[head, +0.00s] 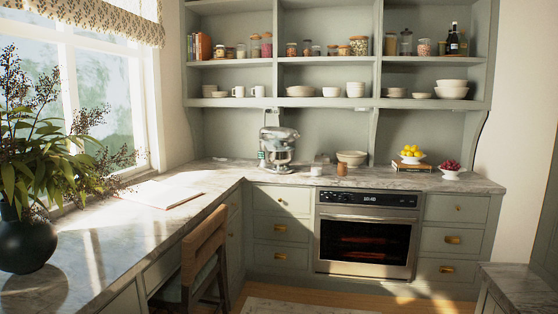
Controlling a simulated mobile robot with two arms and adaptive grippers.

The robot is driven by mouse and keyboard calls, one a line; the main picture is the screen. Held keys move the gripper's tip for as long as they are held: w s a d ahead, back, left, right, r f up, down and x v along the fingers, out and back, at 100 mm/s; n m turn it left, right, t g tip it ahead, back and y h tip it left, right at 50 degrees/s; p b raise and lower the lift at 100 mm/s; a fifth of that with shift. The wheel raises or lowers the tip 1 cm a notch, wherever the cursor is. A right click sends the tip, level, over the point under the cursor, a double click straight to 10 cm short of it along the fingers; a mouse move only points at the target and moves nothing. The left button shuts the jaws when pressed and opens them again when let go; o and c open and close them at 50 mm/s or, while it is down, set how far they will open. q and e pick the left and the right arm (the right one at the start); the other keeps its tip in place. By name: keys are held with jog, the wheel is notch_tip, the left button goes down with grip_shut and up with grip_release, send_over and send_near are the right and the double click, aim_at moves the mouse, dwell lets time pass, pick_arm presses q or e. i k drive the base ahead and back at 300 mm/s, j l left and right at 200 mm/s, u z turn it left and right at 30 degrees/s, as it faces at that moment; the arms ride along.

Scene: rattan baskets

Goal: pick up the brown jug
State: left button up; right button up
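A small brown vessel (341,169) stands upright on the back marble counter (225,172), above the oven. It is the only brown jug-like thing I make out, and it is too small to tell whether it has a handle or spout. A pale bowl (352,158) is close behind it to the right. Neither of my grippers is in the head view.
A grey stand mixer (278,147) stands left of the vessel. A fruit bowl (411,157) and a bowl of dark red fruit (451,169) are to the right. A wooden chair (205,260) stands at the left counter, near a dark plant vase (25,240).

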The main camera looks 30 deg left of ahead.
aim_at(342, 170)
jog(key=i+j+u, duration=0.25)
jog(key=i, duration=0.15)
jog(key=i+u, duration=0.25)
jog(key=i, duration=0.15)
jog(key=i+u, duration=0.2)
jog(key=i, duration=2.15)
jog(key=j, duration=0.1)
